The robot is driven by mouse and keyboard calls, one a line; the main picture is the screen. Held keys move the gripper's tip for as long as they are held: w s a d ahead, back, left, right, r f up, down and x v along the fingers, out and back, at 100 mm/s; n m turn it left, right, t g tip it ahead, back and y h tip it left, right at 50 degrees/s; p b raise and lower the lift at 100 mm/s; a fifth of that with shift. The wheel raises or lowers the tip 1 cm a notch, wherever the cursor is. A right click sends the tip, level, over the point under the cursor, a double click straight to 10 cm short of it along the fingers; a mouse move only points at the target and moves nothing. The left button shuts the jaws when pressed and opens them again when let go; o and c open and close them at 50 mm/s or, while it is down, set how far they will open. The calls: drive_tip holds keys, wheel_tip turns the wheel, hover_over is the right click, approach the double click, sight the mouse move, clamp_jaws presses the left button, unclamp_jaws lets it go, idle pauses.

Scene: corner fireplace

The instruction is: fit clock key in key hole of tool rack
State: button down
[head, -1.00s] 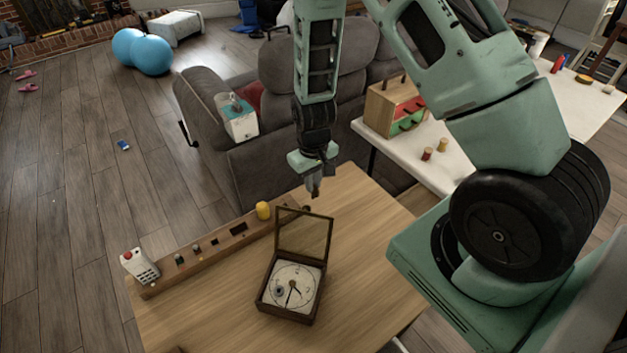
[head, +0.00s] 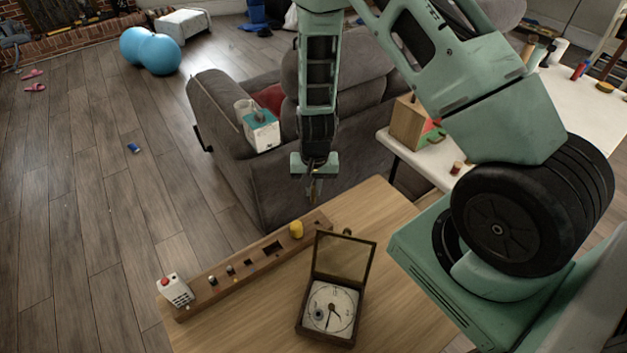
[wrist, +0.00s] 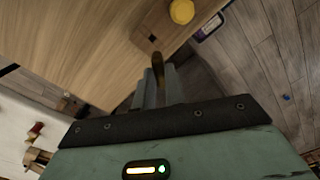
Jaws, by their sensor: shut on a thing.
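My gripper (head: 312,196) points down beyond the far right end of the wooden tool rack (head: 216,288) in the head view. It is shut on the clock key (wrist: 157,64), a thin brass piece sticking out between the fingertips in the wrist view. My gripper (wrist: 155,86) shows there with its fingers close together. The key's tip appears near a small dark square hole (wrist: 151,38) at the rack's end; the key seems outside it, and I cannot tell its height above it. The open-lidded clock box (head: 329,341) stands on the table.
A yellow knob (head: 296,230) stands in the rack near the hole. Small tools and a white handset with a red button (head: 176,291) sit toward its left end. A grey sofa (head: 262,190) lies behind the wooden table (head: 260,325). A white table (head: 430,160) stands right.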

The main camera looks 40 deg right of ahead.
drive_tip(key=m+p, duration=0.1)
drive_tip(key=m, duration=0.1)
drive_tip(key=m+p, duration=0.1)
drive_tip(key=m, duration=0.1)
drive_tip(key=m+p, duration=0.1)
drive_tip(key=m, duration=0.1)
drive_tip(key=shift+s+m+p, duration=0.3)
drive_tip(key=shift+s+m, duration=0.05)
drive_tip(key=shift+m, duration=0.05)
drive_tip(key=m, duration=0.1)
drive_tip(key=m+p, duration=0.1)
drive_tip(key=m, duration=0.1)
drive_tip(key=f+m, duration=0.1)
drive_tip(key=shift+s+d+m+p, duration=0.1)
drive_tip(key=shift+s+m+p, duration=0.25)
drive_tip(key=shift+m, duration=0.05)
drive_tip(key=shift+f, duration=0.1)
drive_tip(key=b, duration=0.5)
approach(317, 213)
drive_tip(key=shift+s+a+f, duration=1.1)
drive_tip(key=shift+s+f, duration=0.15)
drive_tip(key=shift+f, duration=0.1)
drive_tip(key=shift+f+b, duration=1.35)
drive_tip(key=shift+b, duration=0.05)
drive_tip(key=c, duration=1.4)
unclamp_jaws()
